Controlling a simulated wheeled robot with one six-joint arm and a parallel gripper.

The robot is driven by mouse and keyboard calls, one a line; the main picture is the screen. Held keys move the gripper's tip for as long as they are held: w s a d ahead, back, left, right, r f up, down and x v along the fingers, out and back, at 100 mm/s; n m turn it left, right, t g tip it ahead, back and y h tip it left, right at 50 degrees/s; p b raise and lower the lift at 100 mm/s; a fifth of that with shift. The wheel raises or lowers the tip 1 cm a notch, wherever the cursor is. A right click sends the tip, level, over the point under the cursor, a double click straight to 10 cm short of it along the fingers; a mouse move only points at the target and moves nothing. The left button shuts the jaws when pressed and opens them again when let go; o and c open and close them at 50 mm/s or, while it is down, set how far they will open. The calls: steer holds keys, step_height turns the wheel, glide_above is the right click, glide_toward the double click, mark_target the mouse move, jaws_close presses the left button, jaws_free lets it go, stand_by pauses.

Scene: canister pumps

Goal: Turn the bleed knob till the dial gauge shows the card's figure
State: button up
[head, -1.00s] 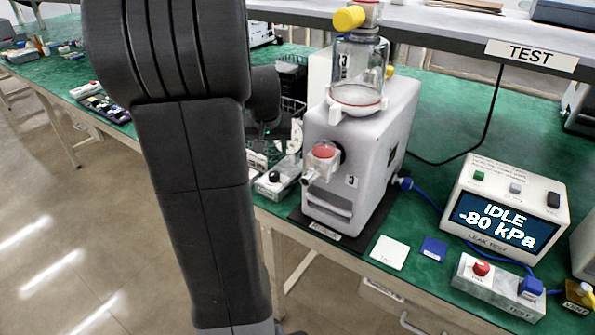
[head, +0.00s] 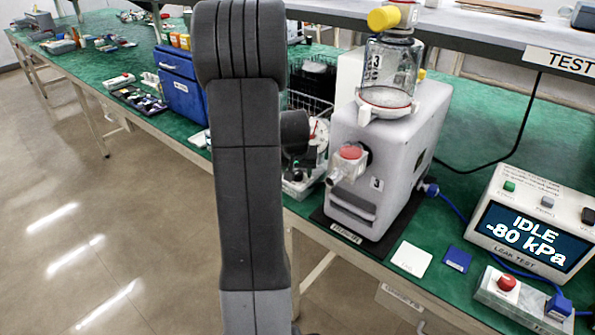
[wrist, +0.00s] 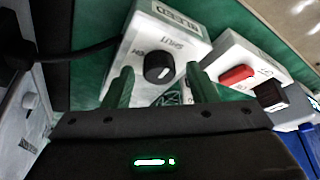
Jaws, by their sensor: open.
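In the wrist view, a black round knob (wrist: 159,68) with a pale pointer mark sits on a white box (wrist: 190,48) whose upside-down label appears to read BLEED. My gripper (wrist: 160,88) is open and empty, its two fingers apart on either side of the knob's line, and I see no contact. In the head view, a pale dial with a red needle (head: 316,130) shows partly behind my arm; its reading is too small to tell. A white card (head: 411,260) lies by the pump; its writing is not legible. My arm hides the gripper in the head view.
The grey pump (head: 385,150) with its glass jar stands right of my arm. A leak tester (head: 535,225) reads IDLE -80 kPa. A wire basket (head: 308,105) and blue box (head: 180,85) flank my arm. A second box (wrist: 235,62) with a red switch is beside the knob box.

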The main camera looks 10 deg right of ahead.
steer(key=c, duration=1)
steer(key=shift+o, duration=0.2)
steer(key=shift+f+m+b, duration=0.15)
steer(key=shift+m+b, duration=0.15)
steer(key=shift+b, duration=0.2)
